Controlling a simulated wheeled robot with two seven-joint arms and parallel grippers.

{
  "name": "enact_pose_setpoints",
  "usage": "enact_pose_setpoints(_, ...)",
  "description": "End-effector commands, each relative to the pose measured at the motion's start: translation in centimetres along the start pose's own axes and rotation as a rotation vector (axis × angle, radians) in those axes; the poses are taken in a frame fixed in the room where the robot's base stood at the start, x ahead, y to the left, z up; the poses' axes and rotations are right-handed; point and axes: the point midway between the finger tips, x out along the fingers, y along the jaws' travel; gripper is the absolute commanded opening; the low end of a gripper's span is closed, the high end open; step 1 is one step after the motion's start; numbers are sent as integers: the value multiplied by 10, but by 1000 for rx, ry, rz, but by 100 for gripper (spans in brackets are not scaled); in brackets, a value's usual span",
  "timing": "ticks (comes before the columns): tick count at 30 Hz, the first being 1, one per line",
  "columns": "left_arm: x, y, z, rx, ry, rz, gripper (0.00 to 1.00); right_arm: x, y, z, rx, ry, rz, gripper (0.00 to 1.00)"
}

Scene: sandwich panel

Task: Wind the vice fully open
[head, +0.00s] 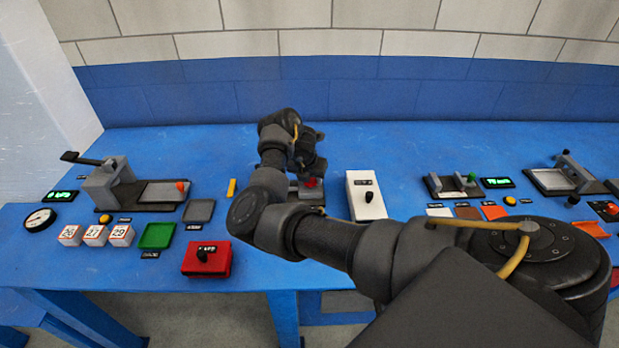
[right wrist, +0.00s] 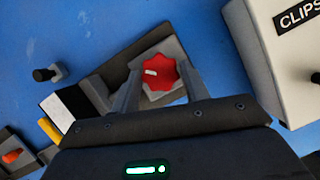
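The vice (head: 293,190) stands on the blue bench in the middle of the head view, mostly hidden behind my right arm and hand. Its red star-shaped knob (head: 312,183) shows beside the hand. In the right wrist view the knob (right wrist: 160,72) has a white mark on its face and sits at one end of the vice's dark grey body (right wrist: 112,75). My right gripper (right wrist: 159,80) has one finger on each side of the knob, and both appear to touch it. The jaw gap is not clear. My left gripper is in neither view.
A white box (head: 366,197) labelled CLIPS stands close to the right of the vice. A red box (head: 207,259) and a green tile (head: 157,236) are nearer at left. A lever device (head: 110,184) stands at far left. Bare bench lies behind the vice.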

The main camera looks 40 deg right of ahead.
Motion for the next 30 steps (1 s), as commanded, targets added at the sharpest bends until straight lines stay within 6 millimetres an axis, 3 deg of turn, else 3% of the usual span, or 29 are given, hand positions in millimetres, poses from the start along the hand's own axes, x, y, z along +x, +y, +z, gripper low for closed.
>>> enact_pose_setpoints(14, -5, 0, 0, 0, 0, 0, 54, -2, 0, 1, -87, -1, 37, 22)
enact_pose_setpoints(30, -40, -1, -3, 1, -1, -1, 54, -4, -5, 3, -524, 0, 219, 22)
